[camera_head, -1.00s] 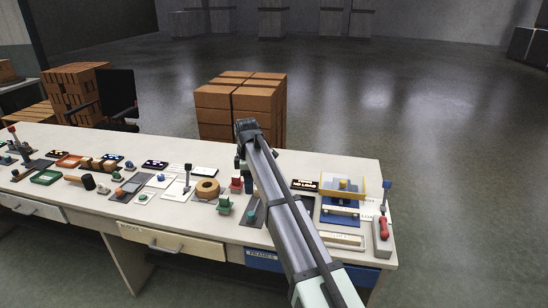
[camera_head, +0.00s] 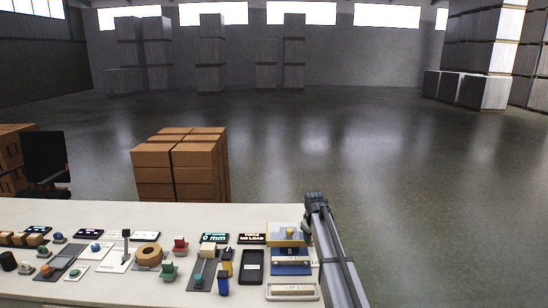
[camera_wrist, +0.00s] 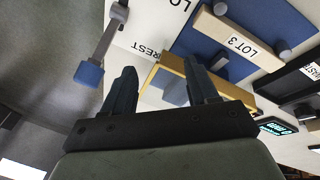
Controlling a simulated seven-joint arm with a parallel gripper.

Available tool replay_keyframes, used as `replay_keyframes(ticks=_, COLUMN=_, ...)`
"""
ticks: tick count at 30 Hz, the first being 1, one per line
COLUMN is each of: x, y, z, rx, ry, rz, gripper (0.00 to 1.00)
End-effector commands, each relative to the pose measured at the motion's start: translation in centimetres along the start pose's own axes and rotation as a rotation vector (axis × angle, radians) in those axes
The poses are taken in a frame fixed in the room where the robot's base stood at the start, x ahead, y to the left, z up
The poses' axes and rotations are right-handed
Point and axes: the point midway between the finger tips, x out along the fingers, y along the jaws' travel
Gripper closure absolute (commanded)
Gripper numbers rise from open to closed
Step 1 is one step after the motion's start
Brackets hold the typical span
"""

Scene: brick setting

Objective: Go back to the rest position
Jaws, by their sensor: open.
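My gripper (camera_wrist: 162,90) is open in the wrist view, with its two dark fingers apart and nothing between them. Behind the fingers shows a yellow-edged tray (camera_wrist: 235,92), partly covered by them. In the head view my arm reaches up from the bottom right, and its far end is above the right end of the workbench (camera_head: 60,215). The fingers cannot be made out there. A sign reading "REST" (camera_wrist: 152,50) shows in the wrist view, next to a lever with a blue knob (camera_wrist: 90,74).
The yellow tray (camera_head: 275,236), a blue plate with a LOT 3 block (camera_head: 292,261) and another labelled block (camera_head: 292,292) lie near my arm. Several buttons, displays and small fixtures fill the bench leftward. Stacked brick-coloured boxes (camera_head: 180,165) stand behind it. The floor to the right is open.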

Motion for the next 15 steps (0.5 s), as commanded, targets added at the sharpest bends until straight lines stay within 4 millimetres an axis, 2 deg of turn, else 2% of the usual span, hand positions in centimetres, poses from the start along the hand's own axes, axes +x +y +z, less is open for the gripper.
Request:
replay_keyframes(ticks=1, x=0.7, y=2.2, z=1.8, rx=0.065, ry=0.003, rz=0.02, gripper=0.42)
replay_keyframes(ticks=5, x=2.1, y=7.2, z=5.8, rx=0.225, ry=0.019, rz=0.074, gripper=0.42)
replay_keyframes(ticks=9, x=3.3, y=12.6, z=10.7, rx=0.404, ry=0.043, rz=0.133, gripper=0.42)
replay_keyframes(ticks=12, x=4.2, y=15.9, z=14.3, rx=0.525, ry=0.059, rz=0.175, gripper=0.42)
replay_keyframes(ticks=15, x=4.8, y=18.5, z=17.8, rx=0.628, ry=0.076, rz=0.21, gripper=0.42)
